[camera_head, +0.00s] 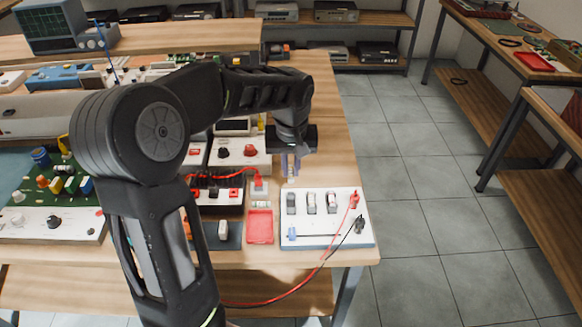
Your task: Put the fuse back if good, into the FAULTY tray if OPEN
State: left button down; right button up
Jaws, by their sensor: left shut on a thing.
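My left gripper (291,163) points down over the bench, just behind the back edge of a white board (325,238). It is shut on a small pale thing, apparently the fuse (291,181); its details are too small to read. The white board carries a row of dark and white holders, a red plug (354,200) and a black plug (360,225) at its right. A shallow red tray (260,228) lies left of the board and looks empty; I cannot read any label on it. My right gripper is not in view.
A panel with red and black knobs (240,150) stands behind the red tray. A red lead (325,263) hangs from the board past the bench's front edge. A green circuit board (50,205) is at left. Bare wood lies behind the white board at right.

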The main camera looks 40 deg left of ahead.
aim_at(291, 173)
pick_arm(q)
jog(key=shift+r+p, duration=2.35)
jog(key=shift+r, duration=1.2)
